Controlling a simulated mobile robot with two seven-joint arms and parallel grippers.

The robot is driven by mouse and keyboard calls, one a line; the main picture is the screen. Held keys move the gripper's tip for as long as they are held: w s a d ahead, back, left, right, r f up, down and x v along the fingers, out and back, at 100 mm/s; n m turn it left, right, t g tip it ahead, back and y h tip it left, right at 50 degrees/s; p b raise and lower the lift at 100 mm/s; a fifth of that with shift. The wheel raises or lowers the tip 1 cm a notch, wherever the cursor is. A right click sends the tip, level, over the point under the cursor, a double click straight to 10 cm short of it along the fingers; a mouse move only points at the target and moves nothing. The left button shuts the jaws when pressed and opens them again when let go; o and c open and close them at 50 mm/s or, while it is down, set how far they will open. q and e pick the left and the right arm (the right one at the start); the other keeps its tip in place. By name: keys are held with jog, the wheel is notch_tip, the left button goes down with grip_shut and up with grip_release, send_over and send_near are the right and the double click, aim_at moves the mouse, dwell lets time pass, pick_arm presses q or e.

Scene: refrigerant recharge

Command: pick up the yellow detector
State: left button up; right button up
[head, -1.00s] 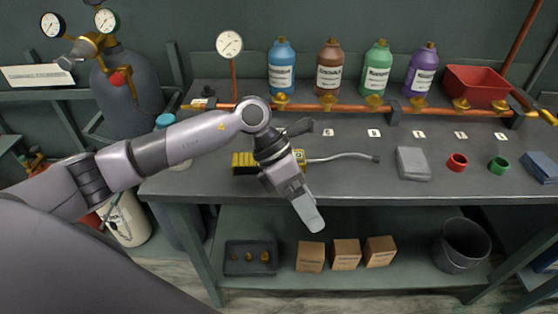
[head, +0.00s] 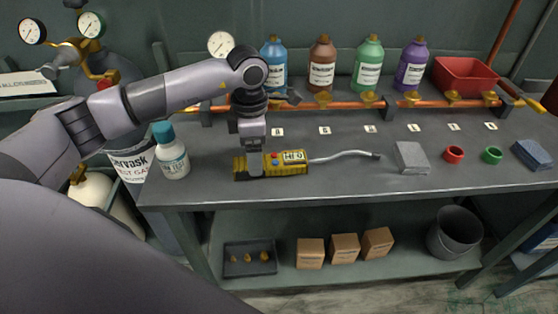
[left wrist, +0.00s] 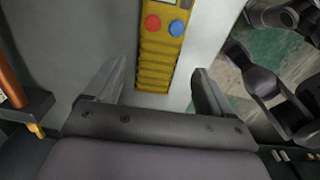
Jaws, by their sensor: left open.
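The yellow detector (head: 292,157) lies on the workbench (head: 345,180), with a small screen, red and blue buttons and a thin grey bent probe reaching right. My left gripper (head: 255,163) points down at its ribbed handle and partly hides it in the head view. In the left wrist view, the open fingers (left wrist: 160,85) stand on either side of the yellow ribbed handle (left wrist: 157,65), with gaps between. The detector's far end is cut off there. I do not see my right gripper in the head view.
A white bottle with a teal cap (head: 172,152) stands left of the detector. A grey block (head: 411,157), a red ring (head: 454,154) and a green ring (head: 492,155) lie to the right. A copper pipe (head: 335,102) with valves runs behind.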

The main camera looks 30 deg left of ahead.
pick_arm(q)
jog(key=f, duration=0.4)
jog(key=shift+w+a, duration=0.1)
jog(key=shift+w, duration=0.1)
jog(key=c, duration=1)
jog(key=shift+r, duration=0.1)
notch_tip(320, 180, up, 25)
jog(key=p, duration=0.2)
jog(key=shift+p, duration=0.4)
